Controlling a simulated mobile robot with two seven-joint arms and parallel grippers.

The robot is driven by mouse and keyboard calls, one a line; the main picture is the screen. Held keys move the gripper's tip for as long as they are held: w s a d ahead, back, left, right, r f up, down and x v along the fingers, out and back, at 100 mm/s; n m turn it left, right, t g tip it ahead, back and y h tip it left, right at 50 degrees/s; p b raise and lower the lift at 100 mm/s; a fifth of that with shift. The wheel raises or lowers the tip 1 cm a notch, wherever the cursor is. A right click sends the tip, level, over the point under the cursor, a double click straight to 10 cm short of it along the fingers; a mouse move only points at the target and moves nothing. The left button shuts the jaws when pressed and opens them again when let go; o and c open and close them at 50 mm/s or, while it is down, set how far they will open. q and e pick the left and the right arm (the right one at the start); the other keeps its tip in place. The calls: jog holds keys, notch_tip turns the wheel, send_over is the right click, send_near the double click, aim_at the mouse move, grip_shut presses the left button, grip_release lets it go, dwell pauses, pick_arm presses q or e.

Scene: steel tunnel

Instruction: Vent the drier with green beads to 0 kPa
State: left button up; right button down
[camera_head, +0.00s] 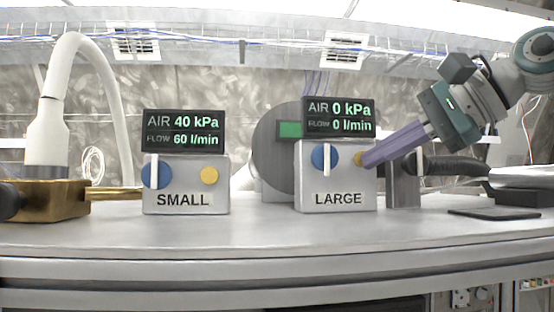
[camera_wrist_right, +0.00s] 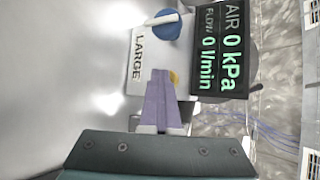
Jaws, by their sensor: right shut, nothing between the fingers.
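A grey box marked LARGE (camera_head: 312,178) stands on the bench with a blue knob (camera_head: 318,157), its white bar upright, and a yellow button (camera_head: 358,159). Its display (camera_head: 338,117) reads AIR 0 kPa, FLOW 0 l/min. Behind it is a grey round body (camera_head: 268,150) with a green patch (camera_head: 290,129); I cannot tell whether this is beads. My right gripper (camera_head: 368,158) is shut and empty, its purple fingertips at the yellow button; contact is unclear. The wrist view shows the fingertips (camera_wrist_right: 160,75) partly covering the button (camera_wrist_right: 174,78). My left gripper is not in view.
A box marked SMALL (camera_head: 183,184) stands to the left; its display (camera_head: 182,131) reads 40 kPa, 60 l/min. A white hose (camera_head: 47,130) and a brass block (camera_head: 60,200) are farther left. A black hose (camera_head: 450,166) lies right. The bench front (camera_head: 260,238) is clear.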

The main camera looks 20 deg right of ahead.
dwell(0.8)
jog(key=shift+s, duration=0.1)
jog(key=shift+s+a+f+b, duration=0.15)
jog(key=shift+s+b, duration=0.45)
jog(key=shift+b, duration=0.3)
jog(key=shift+s, duration=0.2)
jog(key=shift+s+a, duration=0.1)
